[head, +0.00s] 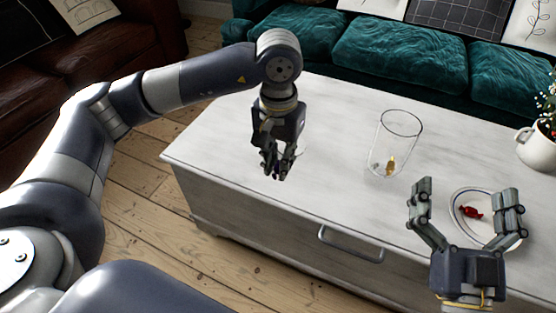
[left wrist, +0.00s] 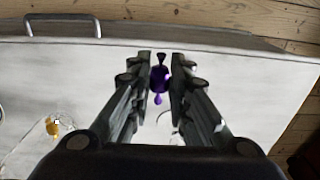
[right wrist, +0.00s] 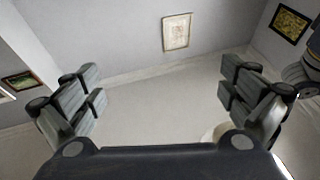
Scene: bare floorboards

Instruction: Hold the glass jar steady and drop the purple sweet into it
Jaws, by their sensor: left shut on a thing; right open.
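The clear glass jar (head: 381,131) stands upright on the white chest, with a gold sweet (head: 390,166) at its bottom. The gold sweet also shows in the left wrist view (left wrist: 54,127). My left gripper (head: 277,172) is above the chest top, left of the jar and apart from it. It is shut on the purple sweet (left wrist: 160,78), whose middle sits between the fingertips. My right gripper (head: 465,193) is open and empty, to the right of the jar and nearer the front. It also shows wide open in the right wrist view (right wrist: 162,85).
A white plate (head: 456,232) with a red sweet (head: 473,212) on it lies behind the right gripper's fingers. A white pot (head: 541,151) of flowers stands at the right. A faint curved outline lies under the left gripper. The chest top between left gripper and jar is clear.

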